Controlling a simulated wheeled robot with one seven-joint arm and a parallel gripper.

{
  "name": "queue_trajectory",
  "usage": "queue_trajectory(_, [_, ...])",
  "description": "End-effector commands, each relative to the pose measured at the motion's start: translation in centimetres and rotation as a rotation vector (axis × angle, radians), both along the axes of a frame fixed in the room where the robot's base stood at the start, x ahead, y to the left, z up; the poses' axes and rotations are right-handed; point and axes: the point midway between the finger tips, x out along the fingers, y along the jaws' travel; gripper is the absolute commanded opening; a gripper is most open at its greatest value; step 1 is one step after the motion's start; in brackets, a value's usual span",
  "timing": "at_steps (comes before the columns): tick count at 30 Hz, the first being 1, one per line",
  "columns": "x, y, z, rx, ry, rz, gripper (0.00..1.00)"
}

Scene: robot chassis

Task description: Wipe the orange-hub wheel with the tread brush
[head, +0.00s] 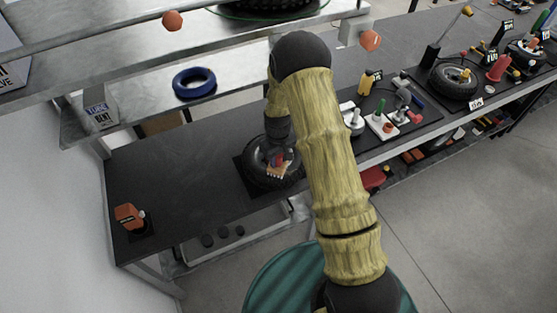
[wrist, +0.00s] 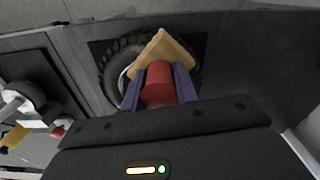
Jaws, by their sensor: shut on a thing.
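A black-tyred wheel (head: 262,181) lies flat on a dark square mat on the long bench. It also shows in the wrist view (wrist: 112,68), where part of a pale grey rim is visible; the brush hides much of its hub, so I cannot tell the hub's colour. My gripper (wrist: 158,82) is shut on the red handle of the brush (wrist: 162,48), which has a tan block. The brush is over the wheel's right and middle part in the wrist view. Whether its bristles touch the wheel is hidden.
Another wheel (head: 452,82), with an orange-yellow thing at its hub, lies farther right on the bench. A tool mat (head: 420,128) with small fixtures lies between. A blue ring (head: 194,82) sits on the shelf behind. An orange item (head: 129,215) stands at the left end. Bench space left of the near wheel is clear.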

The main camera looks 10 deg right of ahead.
Motion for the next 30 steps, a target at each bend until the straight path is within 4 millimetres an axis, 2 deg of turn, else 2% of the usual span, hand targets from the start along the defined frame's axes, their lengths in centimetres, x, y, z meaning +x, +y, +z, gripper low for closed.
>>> queue_trajectory(1, [0.0,0.0,0.8,0.000,-0.001,0.000,0.01])
queue_trajectory(10, [0.0,0.0,3.2,0.000,0.000,0.001,0.01])
queue_trajectory(30, [0.0,-0.1,3.3,0.000,0.000,-0.001,0.01])
